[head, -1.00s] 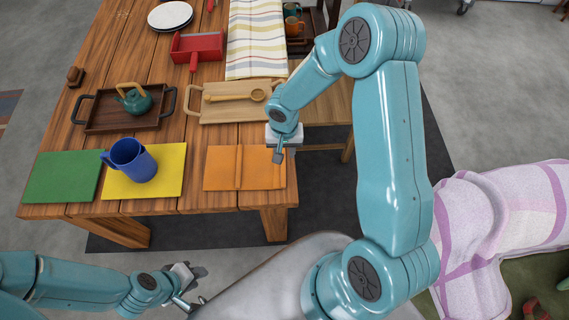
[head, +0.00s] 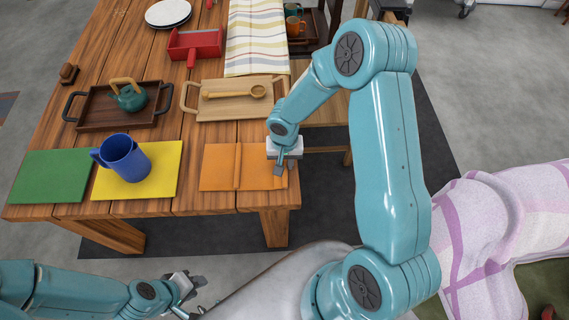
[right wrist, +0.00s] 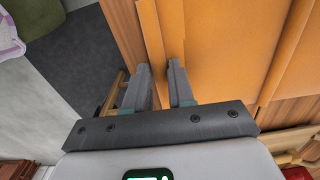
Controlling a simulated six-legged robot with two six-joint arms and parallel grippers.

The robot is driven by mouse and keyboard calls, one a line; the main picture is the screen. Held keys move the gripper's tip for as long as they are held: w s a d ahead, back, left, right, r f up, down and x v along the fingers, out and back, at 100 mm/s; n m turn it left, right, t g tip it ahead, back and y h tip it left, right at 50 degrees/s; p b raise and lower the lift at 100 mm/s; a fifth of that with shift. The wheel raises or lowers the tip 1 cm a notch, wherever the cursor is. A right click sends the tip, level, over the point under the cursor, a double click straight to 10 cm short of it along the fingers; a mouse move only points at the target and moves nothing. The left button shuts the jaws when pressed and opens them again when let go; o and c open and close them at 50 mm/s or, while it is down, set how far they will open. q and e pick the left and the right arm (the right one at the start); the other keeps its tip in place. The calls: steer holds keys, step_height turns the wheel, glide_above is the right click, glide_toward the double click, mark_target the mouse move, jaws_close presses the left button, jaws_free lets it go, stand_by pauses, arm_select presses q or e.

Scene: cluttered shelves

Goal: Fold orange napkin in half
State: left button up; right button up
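The orange napkin (head: 217,167) lies flat near the table's front edge, with a raised crease running front to back across it. My right gripper (head: 279,168) points down at the napkin's right edge. In the right wrist view, the right gripper (right wrist: 160,82) is open, its two fingers apart with the napkin's edge strip (right wrist: 150,35) running towards the gap between them. I cannot tell whether the fingers touch the cloth. The crease also shows there on the orange napkin (right wrist: 225,50). My left gripper (head: 190,287) is in front of the table, away from the napkin; its opening is unclear.
A yellow mat (head: 165,180) with a blue mug (head: 125,160) and a green mat (head: 48,177) lie left of the napkin. Behind it are a light wooden tray (head: 205,113) with a spoon and a dark tray (head: 90,118) with a teapot (head: 130,99).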

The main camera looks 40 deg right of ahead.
steer(key=shift+c, duration=1.3)
steer(key=r+p, duration=0.2)
steer(key=r, duration=0.1)
steer(key=r+p, duration=0.1)
steer(key=r, duration=0.1)
steer(key=shift+w+a+r, duration=0.2)
steer(key=shift+w+a, duration=0.1)
steer(key=shift+a, duration=0.1)
jaws_close()
steer(key=shift+f, duration=0.1)
steer(key=w+a+r+p, duration=0.3)
steer(key=w+a+r, duration=0.1)
steer(key=a+r, duration=0.2)
steer(key=shift+r, duration=0.7)
